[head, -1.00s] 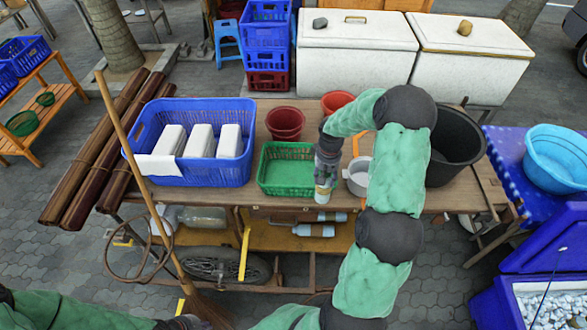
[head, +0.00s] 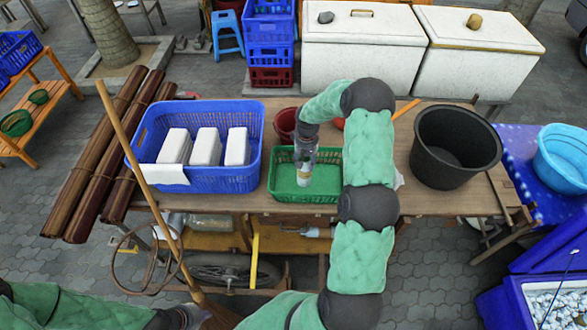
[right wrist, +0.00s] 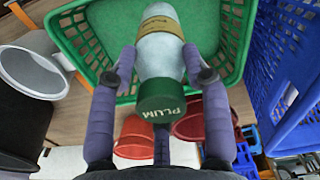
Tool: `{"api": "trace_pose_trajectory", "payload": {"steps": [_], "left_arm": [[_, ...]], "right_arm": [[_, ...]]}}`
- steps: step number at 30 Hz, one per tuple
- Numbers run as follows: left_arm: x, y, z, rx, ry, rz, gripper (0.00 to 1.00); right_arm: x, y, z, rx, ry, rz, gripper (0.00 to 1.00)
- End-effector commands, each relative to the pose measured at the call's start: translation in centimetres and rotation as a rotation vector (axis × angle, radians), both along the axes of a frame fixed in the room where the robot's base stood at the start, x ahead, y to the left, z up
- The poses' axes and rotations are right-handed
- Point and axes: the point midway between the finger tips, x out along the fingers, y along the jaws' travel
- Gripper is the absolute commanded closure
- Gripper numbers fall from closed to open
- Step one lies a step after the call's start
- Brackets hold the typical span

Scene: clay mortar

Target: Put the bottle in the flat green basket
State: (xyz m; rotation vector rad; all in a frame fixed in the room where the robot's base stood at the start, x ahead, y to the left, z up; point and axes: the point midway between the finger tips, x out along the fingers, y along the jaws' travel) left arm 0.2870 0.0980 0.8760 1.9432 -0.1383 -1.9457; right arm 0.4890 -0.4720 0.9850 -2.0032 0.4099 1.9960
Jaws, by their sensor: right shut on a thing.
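The bottle (head: 304,178) is pale with a tan label; in the right wrist view the bottle (right wrist: 161,52) shows a green cap marked PLUM. My right gripper (head: 305,160) is shut on it, one finger on each side, in the right wrist view (right wrist: 160,68). The bottle is over the inside of the flat green basket (head: 281,196), roughly upright. I cannot tell whether its base touches the basket floor. The basket's wall (right wrist: 232,38) also shows in the right wrist view. My left gripper (head: 180,318) is low at the left, partly cut off; its fingers are unclear.
A blue basket (head: 218,181) with white blocks stands left of the green basket. A red pot (head: 285,122) is behind it. A black bucket (head: 428,172) stands at the right of the table (head: 445,203). A broom handle (head: 137,165) leans at the left front.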

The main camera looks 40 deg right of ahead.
Motion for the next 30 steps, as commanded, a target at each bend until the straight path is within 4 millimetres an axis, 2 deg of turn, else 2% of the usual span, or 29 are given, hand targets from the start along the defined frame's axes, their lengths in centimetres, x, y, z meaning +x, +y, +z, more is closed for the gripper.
{"api": "trace_pose_trajectory", "payload": {"steps": [1, 6, 12, 19, 25, 30], "left_arm": [[0.0, 0.0, 0.1, 0.000, 0.000, 0.000, 1.00], [0.0, 0.0, 0.2, 0.000, 0.000, 0.000, 1.00], [0.0, 0.0, 0.3, 0.000, 0.000, 0.000, 1.00], [0.0, 0.0, 0.3, 0.000, 0.000, 0.000, 1.00], [0.0, 0.0, 0.7, 0.000, 0.000, 0.000, 1.00], [0.0, 0.0, 0.8, 0.000, 0.000, 0.000, 1.00]], "right_arm": [[1.1, 0.4, -0.4, -0.001, -0.002, 0.003, 1.00], [2.9, 0.9, -3.0, 0.001, 0.001, 0.001, 1.00], [4.7, 1.3, -5.1, 0.000, -0.001, 0.001, 1.00], [5.5, 1.5, -6.0, -0.001, -0.002, 0.001, 1.00], [5.5, 1.6, -8.5, 0.000, 0.000, 0.000, 1.00], [5.6, 1.5, -9.2, -0.001, -0.002, -0.001, 1.00]]}}
